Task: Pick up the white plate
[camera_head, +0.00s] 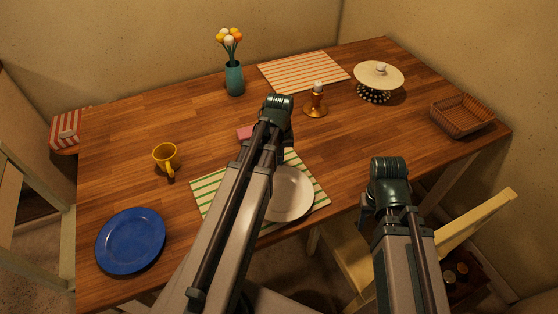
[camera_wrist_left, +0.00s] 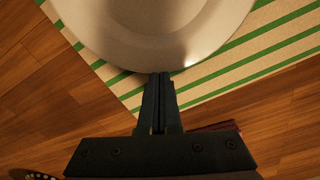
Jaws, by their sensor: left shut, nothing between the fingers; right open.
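The white plate (camera_head: 291,195) lies on a green-and-white striped placemat (camera_head: 206,195) at the table's front middle. My left arm covers its left part in the head view. In the left wrist view the plate (camera_wrist_left: 155,45) fills the top. My left gripper (camera_wrist_left: 160,78) is shut and empty, its fingertips overlapping the plate's edge in the picture; I cannot tell whether they touch it. Its fingers are hidden in the head view. My right gripper (camera_head: 368,215) is open, right of the plate by the table's front edge, mostly hidden behind its wrist.
A blue plate (camera_head: 131,241) and yellow cup (camera_head: 165,157) stand left. A flower vase (camera_head: 235,78), candle holder (camera_head: 315,103), cake stand (camera_head: 379,76) and basket (camera_head: 462,115) stand farther back. A small pink object (camera_head: 245,132) lies beside my left arm. A chair (camera_head: 470,222) stands at the right front.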

